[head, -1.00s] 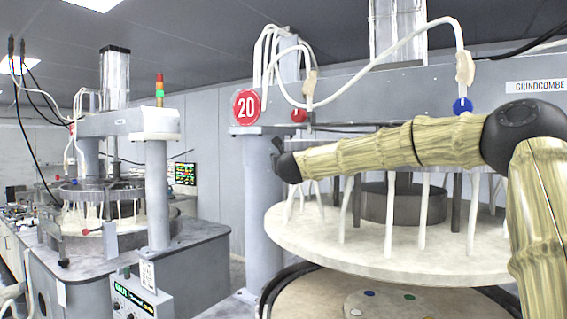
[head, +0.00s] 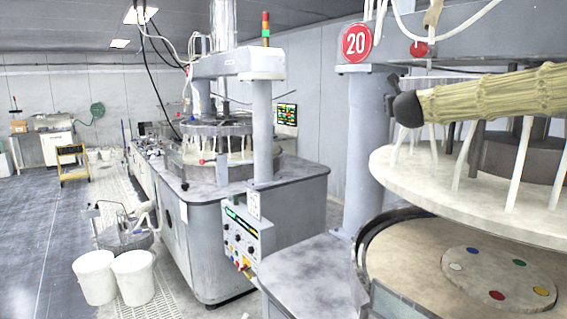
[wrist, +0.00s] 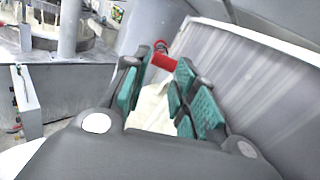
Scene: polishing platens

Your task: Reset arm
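My arm (head: 490,95), in a pale yellow wrinkled sleeve with a dark joint at its left end, reaches in from the right in the head view. It passes over the pale round plate of the near machine (head: 470,195). A whitish surface shows between the fingers.
A second polishing machine (head: 300,190) stands at the middle, its control panel (head: 240,238) facing front. Two white buckets (head: 133,277) stand at lower left beside a trolley. Open dark floor (head: 40,225) lies at far left. A grey ribbed wall (wrist: 245,75) is close on the right in the wrist view.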

